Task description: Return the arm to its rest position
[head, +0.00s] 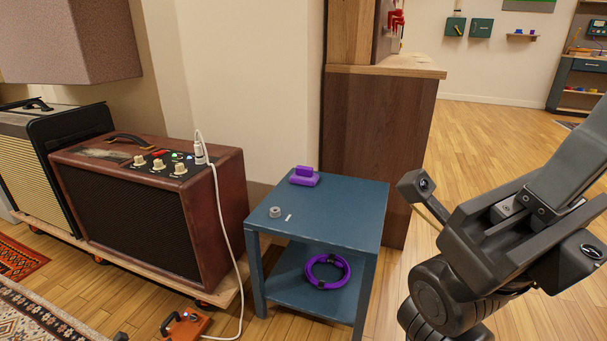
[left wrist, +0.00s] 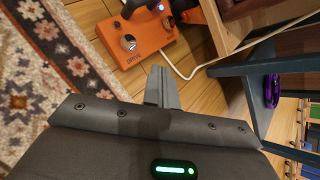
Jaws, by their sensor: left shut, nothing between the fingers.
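My left gripper (left wrist: 160,75) shows in the left wrist view, with its fingers together and nothing between them. It points toward the floor close to an orange drive pedal (left wrist: 135,38), which is apart from the fingertips. The pedal (head: 187,325) also shows at the bottom of the head view, with a black part on it.
A brown amp (head: 130,205) with a white plug and cable (head: 225,225) stands on a low wooden platform (head: 235,285). A blue table (head: 345,205) holds purple blocks (head: 304,177) and a grey roll (head: 275,212). A purple coil (head: 328,271) lies on its shelf. A patterned rug (left wrist: 50,70) borders the pedal.

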